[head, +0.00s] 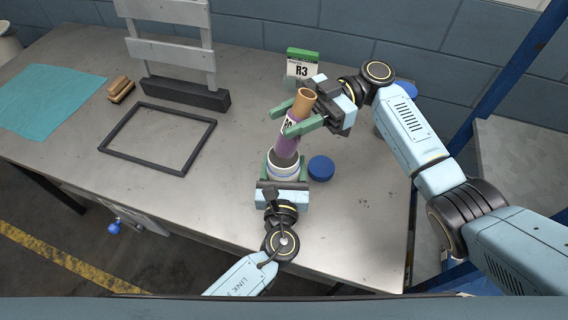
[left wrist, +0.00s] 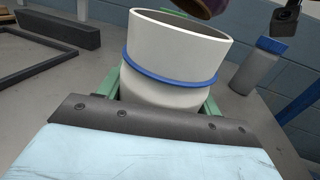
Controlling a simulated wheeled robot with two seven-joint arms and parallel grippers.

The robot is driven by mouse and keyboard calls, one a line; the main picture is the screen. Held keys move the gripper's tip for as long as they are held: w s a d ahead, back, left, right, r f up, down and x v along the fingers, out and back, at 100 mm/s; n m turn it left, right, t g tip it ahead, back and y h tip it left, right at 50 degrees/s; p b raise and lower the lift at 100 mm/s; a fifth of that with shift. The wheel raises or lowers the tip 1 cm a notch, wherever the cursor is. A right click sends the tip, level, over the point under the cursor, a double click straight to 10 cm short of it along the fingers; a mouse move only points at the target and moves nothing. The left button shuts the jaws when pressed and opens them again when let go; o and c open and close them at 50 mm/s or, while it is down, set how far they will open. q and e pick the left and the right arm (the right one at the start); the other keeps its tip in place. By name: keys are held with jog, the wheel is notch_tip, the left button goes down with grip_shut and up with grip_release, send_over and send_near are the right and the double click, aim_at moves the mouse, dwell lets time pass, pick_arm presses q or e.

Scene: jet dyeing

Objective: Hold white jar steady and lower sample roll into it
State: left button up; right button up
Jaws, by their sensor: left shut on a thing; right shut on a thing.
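The white jar (head: 284,163) stands upright on the steel bench near its front edge. In the left wrist view the jar (left wrist: 175,55) is large, with a blue band and an open top. My left gripper (head: 283,172) is shut around the jar's sides. The sample roll (head: 288,141), purple with a tan core at its upper end, is tilted slightly above the jar. My right gripper (head: 295,119) is shut on the roll near its upper part. The roll's lower end (left wrist: 203,8) shows over the jar's rim in the left wrist view; whether it is inside the mouth I cannot tell.
A blue lid (head: 321,168) lies right of the jar. A green-topped R3 card (head: 302,68) stands behind. A dark rectangular frame (head: 157,138), wooden blocks (head: 121,90) and a teal cloth (head: 50,98) lie on the left.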

jog(key=shift+f, duration=1.45)
jog(key=o, duration=1.1)
jog(key=v, duration=1.2)
jog(key=shift+r, duration=0.1)
pick_arm(q)
jog(key=o, duration=1.1)
